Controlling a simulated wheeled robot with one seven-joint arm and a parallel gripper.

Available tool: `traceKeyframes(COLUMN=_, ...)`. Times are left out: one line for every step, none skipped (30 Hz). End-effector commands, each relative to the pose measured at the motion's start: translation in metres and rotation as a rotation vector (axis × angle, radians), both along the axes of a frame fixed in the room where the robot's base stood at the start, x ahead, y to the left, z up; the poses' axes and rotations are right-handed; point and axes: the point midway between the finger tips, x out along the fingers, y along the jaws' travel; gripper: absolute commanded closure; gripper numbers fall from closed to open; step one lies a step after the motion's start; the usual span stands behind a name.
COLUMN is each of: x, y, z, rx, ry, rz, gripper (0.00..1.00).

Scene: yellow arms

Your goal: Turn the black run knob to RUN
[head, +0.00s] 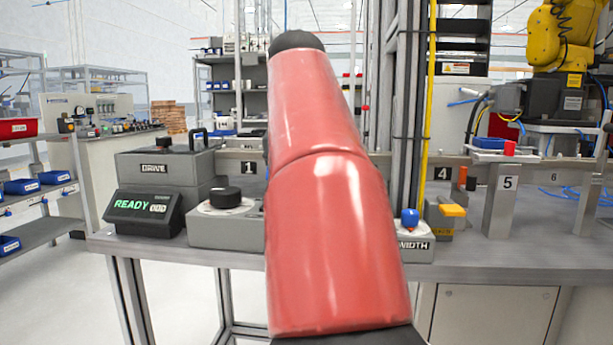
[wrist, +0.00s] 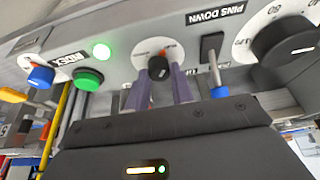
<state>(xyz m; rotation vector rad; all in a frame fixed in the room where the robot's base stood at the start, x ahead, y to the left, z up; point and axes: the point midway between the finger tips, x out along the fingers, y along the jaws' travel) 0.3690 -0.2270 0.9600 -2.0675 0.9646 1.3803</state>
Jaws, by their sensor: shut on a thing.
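The small black run knob (wrist: 158,68) sits on a pale round dial (wrist: 146,50) in the middle of the upside-down wrist view. A short light pointer line shows on its face, and an orange mark is on the dial rim. My gripper (wrist: 161,80) has its two purple-grey fingers on either side of this knob, shut on it. The dial's lettering is largely hidden or too small to read. In the head view my red arm covers the knob and gripper. A display (head: 143,208) there reads READY in green.
A large black dial knob (wrist: 287,48) and a blue-tipped toggle (wrist: 218,88) near a PINS DOWN label stand close on the right in the wrist view. A green button (wrist: 88,80) and blue knob (wrist: 41,76) are left. A DRIVE box (head: 166,165) stands behind the display.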

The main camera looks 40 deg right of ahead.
Motion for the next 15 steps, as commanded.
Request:
traceKeyframes(x=0.0009, y=0.0018, z=0.0048, rx=-0.001, ry=-0.001, rz=-0.026, gripper=1.0)
traceKeyframes(x=0.0011, y=0.0016, z=0.0047, rx=-0.002, ry=-0.001, rz=-0.043, gripper=1.0)
traceKeyframes(x=0.001, y=0.0013, z=0.0043, rx=-0.002, ry=0.0, rz=-0.068, gripper=1.0)
traceKeyframes(x=0.0011, y=0.0013, z=0.0041, rx=-0.002, ry=-0.001, rz=-0.083, gripper=1.0)
traceKeyframes(x=0.0011, y=0.0013, z=0.0038, rx=-0.001, ry=0.0, rz=-0.098, gripper=1.0)
traceKeyframes(x=0.0011, y=0.0011, z=0.0032, rx=-0.001, ry=0.0, rz=-0.117, gripper=1.0)
traceKeyframes(x=0.0011, y=0.0009, z=0.003, rx=-0.001, ry=0.0, rz=-0.128, gripper=1.0)
traceKeyframes(x=0.0013, y=0.0008, z=0.003, rx=-0.002, ry=-0.001, rz=-0.14, gripper=1.0)
traceKeyframes(x=0.0014, y=0.0007, z=0.0026, rx=-0.002, ry=-0.001, rz=-0.153, gripper=1.0)
traceKeyframes(x=0.0013, y=0.0005, z=0.0023, rx=-0.001, ry=-0.001, rz=-0.162, gripper=1.0)
traceKeyframes(x=0.0012, y=0.0003, z=0.0019, rx=-0.001, ry=-0.002, rz=-0.171, gripper=1.0)
traceKeyframes(x=0.0013, y=0.0004, z=0.0016, rx=-0.001, ry=-0.001, rz=-0.178, gripper=1.0)
traceKeyframes(x=0.0014, y=0.0005, z=0.0015, rx=-0.001, ry=-0.002, rz=-0.184, gripper=1.0)
traceKeyframes(x=0.0015, y=0.0005, z=0.0013, rx=-0.001, ry=-0.001, rz=-0.188, gripper=1.0)
traceKeyframes(x=0.0014, y=0.0005, z=0.0011, rx=-0.001, ry=-0.001, rz=-0.194, gripper=1.0)
